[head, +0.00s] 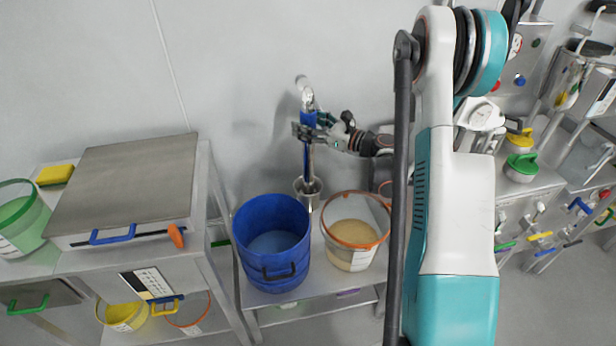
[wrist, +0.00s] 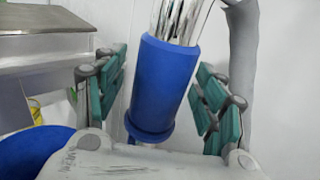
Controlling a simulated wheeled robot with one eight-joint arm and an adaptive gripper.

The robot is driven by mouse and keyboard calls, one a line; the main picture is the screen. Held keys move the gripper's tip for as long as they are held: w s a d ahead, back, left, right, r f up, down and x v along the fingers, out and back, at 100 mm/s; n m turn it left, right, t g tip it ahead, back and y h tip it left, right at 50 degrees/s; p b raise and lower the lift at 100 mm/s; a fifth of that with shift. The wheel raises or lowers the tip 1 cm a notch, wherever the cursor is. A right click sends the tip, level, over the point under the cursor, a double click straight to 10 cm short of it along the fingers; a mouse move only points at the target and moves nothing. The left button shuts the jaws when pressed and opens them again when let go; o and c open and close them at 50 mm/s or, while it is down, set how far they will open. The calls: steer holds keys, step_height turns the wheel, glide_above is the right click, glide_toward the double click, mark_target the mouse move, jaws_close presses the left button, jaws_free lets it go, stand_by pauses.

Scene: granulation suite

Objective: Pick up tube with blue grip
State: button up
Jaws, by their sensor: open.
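The tube with the blue grip stands upright in the head view, its blue grip (head: 309,119) near the top and its lower end in a small metal cup (head: 308,190). In the wrist view the blue grip (wrist: 163,85) fills the middle, with shiny metal tube above it. My gripper (head: 312,132) is at the height of the blue grip. In the wrist view my gripper (wrist: 160,98) is open, one teal-padded finger on each side of the grip. Gaps show between the pads and the grip. The grip's lower end meets the edge of my gripper's pale body in the picture.
A blue bucket (head: 271,215) and a clear bucket with an orange rim (head: 355,221) stand beside the cup. A metal box with a blue handle (head: 112,236) sits on a cabinet at left. A wall is close behind the tube.

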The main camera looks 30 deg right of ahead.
jaws_close()
